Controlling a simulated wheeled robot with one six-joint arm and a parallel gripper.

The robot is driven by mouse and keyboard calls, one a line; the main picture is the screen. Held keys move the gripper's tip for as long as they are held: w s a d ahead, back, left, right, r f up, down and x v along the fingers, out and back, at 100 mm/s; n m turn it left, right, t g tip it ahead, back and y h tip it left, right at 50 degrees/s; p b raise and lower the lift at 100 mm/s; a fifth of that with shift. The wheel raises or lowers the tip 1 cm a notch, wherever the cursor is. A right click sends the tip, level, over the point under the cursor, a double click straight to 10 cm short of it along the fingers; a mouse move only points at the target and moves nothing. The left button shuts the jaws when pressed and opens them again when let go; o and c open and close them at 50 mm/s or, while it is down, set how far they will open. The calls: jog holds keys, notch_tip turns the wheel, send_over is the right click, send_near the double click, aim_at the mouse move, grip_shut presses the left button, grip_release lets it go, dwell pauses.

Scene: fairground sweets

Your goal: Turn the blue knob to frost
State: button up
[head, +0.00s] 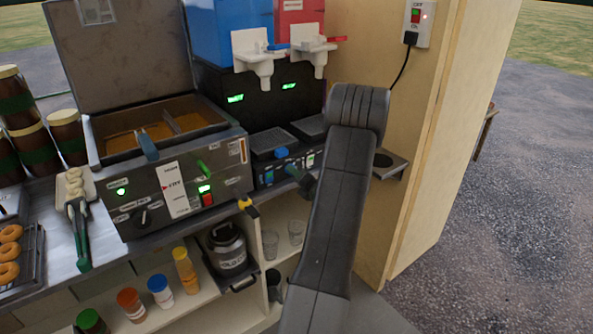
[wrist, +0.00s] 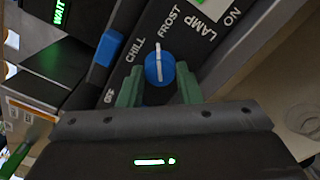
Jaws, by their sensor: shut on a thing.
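The blue knob (wrist: 160,68) sits on a dark panel marked OFF, CHILL and FROST in the wrist view. Its white pointer line points up the picture, close to the start of the word FROST (wrist: 168,21). My gripper (wrist: 158,82) has its green fingers on either side of the knob and is shut on it. In the head view my gripper (head: 296,170) is at the front panel of the black drinks machine, and its fingers and wrist partly cover the controls there.
A blue tank (head: 230,32) and a red tank (head: 300,18) with white taps stand above the machine. A fryer (head: 172,190) stands to the left, with an open lid. A wooden wall (head: 425,130) rises on the right.

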jog(key=shift+m+p, duration=0.3)
jog(key=shift+m, duration=0.4)
jog(key=o, duration=1)
jog(key=shift+c, duration=0.2)
jog(key=b+v, duration=0.1)
jog(key=v, duration=1.2)
jog(key=shift+s+d, duration=0.3)
